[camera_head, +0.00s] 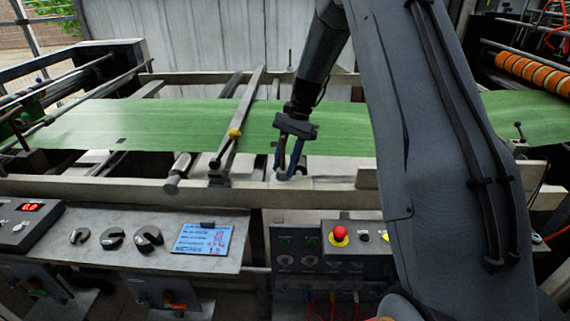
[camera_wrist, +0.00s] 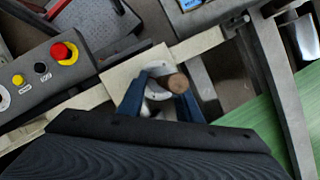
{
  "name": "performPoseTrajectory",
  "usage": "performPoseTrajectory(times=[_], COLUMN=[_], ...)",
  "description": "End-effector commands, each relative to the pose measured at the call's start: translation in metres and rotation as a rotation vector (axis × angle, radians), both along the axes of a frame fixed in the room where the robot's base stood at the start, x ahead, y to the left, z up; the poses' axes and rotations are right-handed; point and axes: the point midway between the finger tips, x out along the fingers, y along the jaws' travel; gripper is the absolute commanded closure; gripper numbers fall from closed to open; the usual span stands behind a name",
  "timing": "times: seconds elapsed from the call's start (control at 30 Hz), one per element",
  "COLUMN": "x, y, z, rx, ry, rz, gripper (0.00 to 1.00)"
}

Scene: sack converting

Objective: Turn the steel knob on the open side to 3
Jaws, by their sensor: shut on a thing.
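My gripper (camera_head: 287,168) reaches down to the near rail of the machine, in front of the green sheet. In the wrist view its two blue fingers (camera_wrist: 162,86) stand on either side of the steel knob (camera_wrist: 155,94), and they are shut on it. The knob shows as a round grey piece with a brownish round-ended stub at its right. It sits on a pale plate (camera_wrist: 118,80) on the rail. In the head view the knob is mostly hidden by the fingers. I cannot read any number or pointer at the knob.
A green sheet (camera_head: 190,122) runs across the machine behind the rail (camera_head: 130,188). A control box with a red button (camera_head: 340,233) is below. A blue card (camera_head: 202,239) lies on the front ledge.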

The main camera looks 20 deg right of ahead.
Motion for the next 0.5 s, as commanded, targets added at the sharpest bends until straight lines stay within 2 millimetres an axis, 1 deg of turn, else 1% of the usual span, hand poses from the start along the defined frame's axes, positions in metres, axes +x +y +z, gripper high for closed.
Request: performPoseTrajectory(times=[0.13,0.17,0.2,0.27,0.5], x=[0.0008,0.0008,0.0008,0.0007,0.0002], y=[-0.001,-0.001,-0.001,-0.0009,-0.0005], z=[-0.0002,-0.0002,-0.0002,-0.0002,-0.0001], rx=[-0.002,-0.002,-0.002,-0.001,-0.001], ry=[-0.003,-0.003,-0.003,-0.002,-0.001], rz=[-0.001,-0.001,-0.001,0.0,0.001], gripper=[0.91,0.67,0.6,0.5,0.5])
